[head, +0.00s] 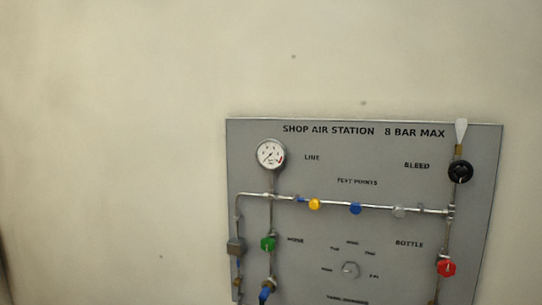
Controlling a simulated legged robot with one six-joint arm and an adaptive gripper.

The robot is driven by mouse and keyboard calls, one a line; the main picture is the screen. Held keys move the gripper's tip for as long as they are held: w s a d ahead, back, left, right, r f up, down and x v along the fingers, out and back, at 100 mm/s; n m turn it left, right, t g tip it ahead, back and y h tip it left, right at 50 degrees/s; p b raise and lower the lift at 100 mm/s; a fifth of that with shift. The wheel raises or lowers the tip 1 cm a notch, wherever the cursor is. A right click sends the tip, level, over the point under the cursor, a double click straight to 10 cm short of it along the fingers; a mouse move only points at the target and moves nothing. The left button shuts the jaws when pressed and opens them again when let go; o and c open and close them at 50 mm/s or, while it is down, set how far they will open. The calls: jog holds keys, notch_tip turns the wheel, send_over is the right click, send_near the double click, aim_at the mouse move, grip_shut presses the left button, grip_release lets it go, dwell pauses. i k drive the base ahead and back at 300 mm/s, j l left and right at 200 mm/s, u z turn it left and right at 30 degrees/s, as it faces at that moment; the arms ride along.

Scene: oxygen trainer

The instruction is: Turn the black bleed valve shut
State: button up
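The black bleed valve (460,171) is a round black handwheel at the upper right of the grey panel (375,160), to the right of the word BLEED. It sits on a vertical pipe, below a white cone-shaped piece (461,131) on a brass-coloured fitting. Whether the valve is open or shut cannot be told from this view. My gripper does not show in the head view.
The panel also carries a gauge (271,154), a green knob (268,243), a red knob (446,268), a yellow cap (314,204), a blue cap (355,208) and a small dial (350,269). Pipes join them. The wall around is bare.

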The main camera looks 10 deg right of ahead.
aim_at(460, 171)
jog(key=z, duration=1.3)
jog(key=j+z, duration=0.15)
jog(key=i+j, duration=0.05)
jog(key=j, duration=0.05)
